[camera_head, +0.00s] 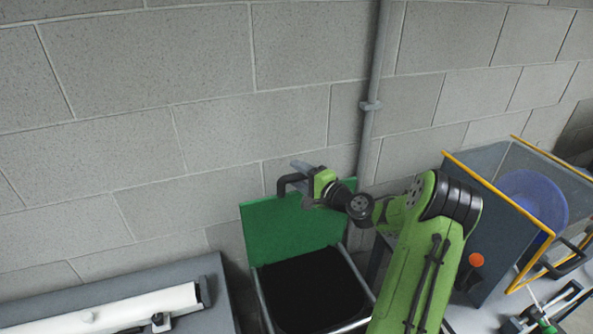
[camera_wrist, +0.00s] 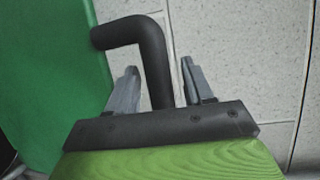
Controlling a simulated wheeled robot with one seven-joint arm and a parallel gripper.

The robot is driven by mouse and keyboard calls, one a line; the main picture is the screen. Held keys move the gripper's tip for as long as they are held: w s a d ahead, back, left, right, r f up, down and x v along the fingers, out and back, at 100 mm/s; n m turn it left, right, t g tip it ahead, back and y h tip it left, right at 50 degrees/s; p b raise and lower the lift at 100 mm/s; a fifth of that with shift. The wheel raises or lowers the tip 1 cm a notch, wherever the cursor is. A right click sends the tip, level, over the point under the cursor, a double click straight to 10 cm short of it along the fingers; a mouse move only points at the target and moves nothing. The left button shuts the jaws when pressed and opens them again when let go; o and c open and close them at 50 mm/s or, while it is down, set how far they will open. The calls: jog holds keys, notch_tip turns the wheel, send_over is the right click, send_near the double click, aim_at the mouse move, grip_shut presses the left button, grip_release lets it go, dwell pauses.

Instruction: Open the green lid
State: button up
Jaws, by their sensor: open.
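The green lid (camera_head: 290,225) stands raised, close to upright, at the back of a dark-mouthed bin (camera_head: 309,290) in the head view. In the wrist view the lid (camera_wrist: 50,85) fills the left side. A black bent handle (camera_wrist: 150,50) juts from the lid; in the head view the handle (camera_head: 284,184) shows at the lid's top edge. My gripper (camera_wrist: 157,82) is open, with one grey finger on each side of the handle's end. I cannot tell whether either finger touches it. In the head view my gripper (camera_head: 303,172) is at the lid's upper edge.
A block wall with a grey vertical pipe (camera_head: 372,95) stands close behind. To the right is a yellow-edged cabinet (camera_head: 478,225) with a blue round bowl (camera_head: 532,198). A grey bench (camera_head: 215,275) with a white roll (camera_head: 130,308) lies at lower left.

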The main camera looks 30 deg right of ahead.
jog(key=shift+w+f, duration=0.1)
jog(key=shift+w, duration=0.65)
jog(key=shift+a, duration=0.1)
jog(key=shift+c, duration=0.5)
